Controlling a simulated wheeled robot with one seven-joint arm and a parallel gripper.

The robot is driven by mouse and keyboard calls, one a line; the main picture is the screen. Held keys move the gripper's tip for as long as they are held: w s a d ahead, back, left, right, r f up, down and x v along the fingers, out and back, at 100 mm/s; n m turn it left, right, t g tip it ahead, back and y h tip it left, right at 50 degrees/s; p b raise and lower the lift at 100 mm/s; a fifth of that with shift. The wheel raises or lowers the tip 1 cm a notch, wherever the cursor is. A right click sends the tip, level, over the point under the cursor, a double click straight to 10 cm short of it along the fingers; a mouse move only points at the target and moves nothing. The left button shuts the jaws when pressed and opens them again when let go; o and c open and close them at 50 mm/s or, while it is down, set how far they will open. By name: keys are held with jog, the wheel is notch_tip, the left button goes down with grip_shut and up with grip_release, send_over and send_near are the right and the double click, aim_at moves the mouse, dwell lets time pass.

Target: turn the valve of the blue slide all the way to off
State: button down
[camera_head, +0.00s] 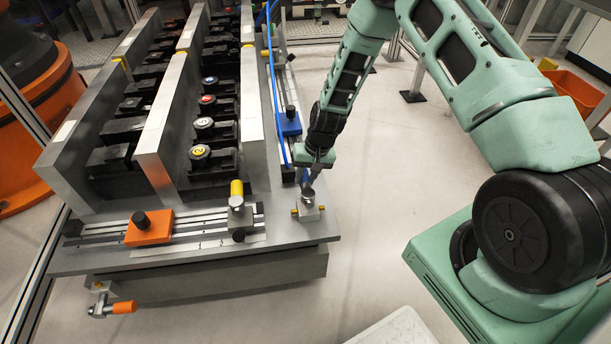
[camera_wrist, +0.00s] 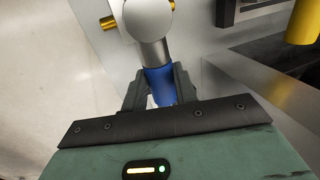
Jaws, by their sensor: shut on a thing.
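The blue slide (camera_head: 289,124) sits on its rail along the right side of the grey bench. Its valve (camera_head: 308,209) is a metal block with brass fittings at the bench's front right corner. The wrist view shows the round metal valve head (camera_wrist: 148,18) with a stem leading to a blue handle (camera_wrist: 160,84). My gripper (camera_head: 313,178) reaches down to the valve from behind. In the wrist view its fingers (camera_wrist: 159,90) are shut on the blue handle, one on each side. In the head view the gripper hides most of the handle.
An orange slide (camera_head: 149,227) lies on the front rail, with a yellow-topped fitting (camera_head: 237,200) beside it. An orange-handled valve (camera_head: 113,308) hangs at the front left. Tall metal walls (camera_head: 250,95) stand left of the blue slide.

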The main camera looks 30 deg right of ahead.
jog(key=shift+w+d+r, duration=0.1)
jog(key=shift+d, duration=0.05)
jog(key=c, duration=1.1)
grip_release()
jog(key=p+v, duration=0.2)
jog(key=v, duration=1.5)
jog(key=shift+r, duration=0.15)
jog(key=shift+d, duration=0.1)
